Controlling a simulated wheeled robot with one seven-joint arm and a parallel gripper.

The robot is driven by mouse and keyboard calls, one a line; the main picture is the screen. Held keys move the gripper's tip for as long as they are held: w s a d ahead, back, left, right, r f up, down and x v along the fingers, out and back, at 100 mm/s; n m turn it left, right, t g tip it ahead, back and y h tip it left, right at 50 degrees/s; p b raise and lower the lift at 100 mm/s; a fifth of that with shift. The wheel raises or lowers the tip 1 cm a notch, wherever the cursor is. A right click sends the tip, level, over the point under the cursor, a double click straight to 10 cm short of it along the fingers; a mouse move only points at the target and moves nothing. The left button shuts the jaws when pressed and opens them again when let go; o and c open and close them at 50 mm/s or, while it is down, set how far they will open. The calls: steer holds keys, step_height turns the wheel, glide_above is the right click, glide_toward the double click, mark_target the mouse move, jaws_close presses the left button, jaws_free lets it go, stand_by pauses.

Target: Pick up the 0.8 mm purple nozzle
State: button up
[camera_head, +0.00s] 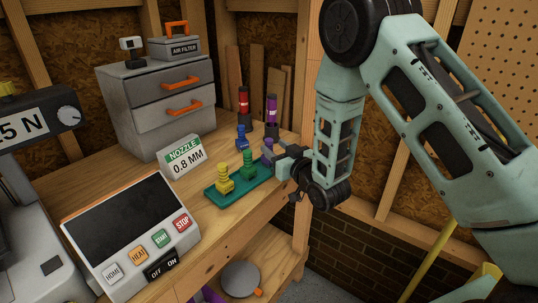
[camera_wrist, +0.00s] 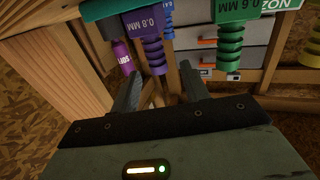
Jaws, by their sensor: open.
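The purple nozzle (camera_head: 267,148) stands at the right end of a teal tray (camera_head: 212,195), partly hidden by my gripper in the head view. The wrist view, which looks upside down, shows the purple nozzle (camera_wrist: 148,30) with "0.8 MM" on its block and a ribbed stem. My gripper (camera_head: 279,161) is open right beside it. In the wrist view the fingertips of my gripper (camera_wrist: 160,74) lie to either side of the stem's end. I cannot tell whether they touch it.
A green nozzle (camera_head: 248,165), marked 0.6 MM in the wrist view, and a yellow nozzle (camera_head: 223,181) share the tray. A blue nozzle (camera_head: 242,139) stands behind. Red (camera_head: 243,100) and purple (camera_head: 271,108) bottles, a "NOZZLE 0.8 MM" sign (camera_head: 185,158) and a control panel (camera_head: 125,230) are nearby.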

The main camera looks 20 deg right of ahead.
mark_target(271, 143)
steer(key=p+x, duration=0.1)
steer(key=x, duration=0.3)
steer(key=shift+w+d, duration=0.1)
steer(key=shift+w, duration=0.1)
jaws_close()
steer(key=shift+r, duration=0.1)
